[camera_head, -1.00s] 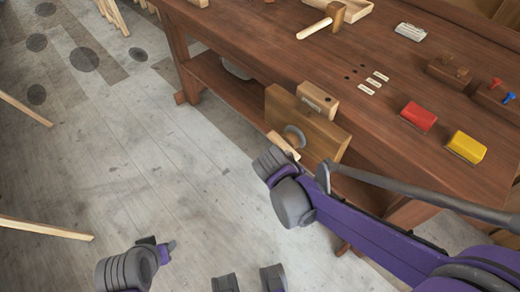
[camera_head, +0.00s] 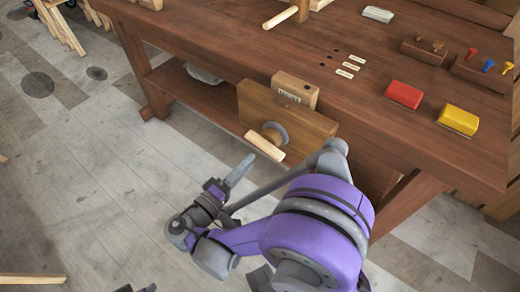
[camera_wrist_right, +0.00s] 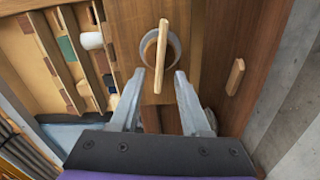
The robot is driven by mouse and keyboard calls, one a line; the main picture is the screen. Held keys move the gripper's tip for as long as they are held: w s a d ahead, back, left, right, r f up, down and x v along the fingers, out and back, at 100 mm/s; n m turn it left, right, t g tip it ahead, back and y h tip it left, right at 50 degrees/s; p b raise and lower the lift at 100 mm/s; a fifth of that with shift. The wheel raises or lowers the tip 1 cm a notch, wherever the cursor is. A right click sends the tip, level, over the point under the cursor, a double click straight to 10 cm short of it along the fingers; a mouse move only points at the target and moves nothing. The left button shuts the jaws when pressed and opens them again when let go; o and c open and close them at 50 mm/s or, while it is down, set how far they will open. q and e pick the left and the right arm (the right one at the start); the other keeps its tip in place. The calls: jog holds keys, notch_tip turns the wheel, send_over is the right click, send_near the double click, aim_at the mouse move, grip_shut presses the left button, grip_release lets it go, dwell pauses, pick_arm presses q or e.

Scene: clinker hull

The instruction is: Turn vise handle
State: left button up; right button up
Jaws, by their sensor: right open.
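The wooden vise (camera_head: 300,122) is mounted on the front of the workbench. Its pale bar handle (camera_head: 265,146) crosses a round grey hub (camera_head: 274,131) and slants down to the right. In the right wrist view the handle (camera_wrist_right: 162,42) stands nearly upright across the hub's ring. My right gripper (camera_head: 236,176) is open, below and left of the handle in the head view. In the wrist view its fingertips (camera_wrist_right: 158,78) lie on either side of the handle's lower end; contact is not clear. A sliver at the head view's bottom edge may be my left gripper (camera_head: 140,288); its jaws are hidden.
The workbench top (camera_head: 215,45) holds a red block (camera_head: 404,94), a yellow block (camera_head: 458,120) and a mallet (camera_head: 288,14). A shelf (camera_head: 195,92) runs below. The floor (camera_head: 85,190) left of the vise is mostly clear.

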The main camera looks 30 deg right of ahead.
aim_at(261, 149)
jog(key=x, duration=0.7)
jog(key=shift+a, duration=0.1)
grip_shut()
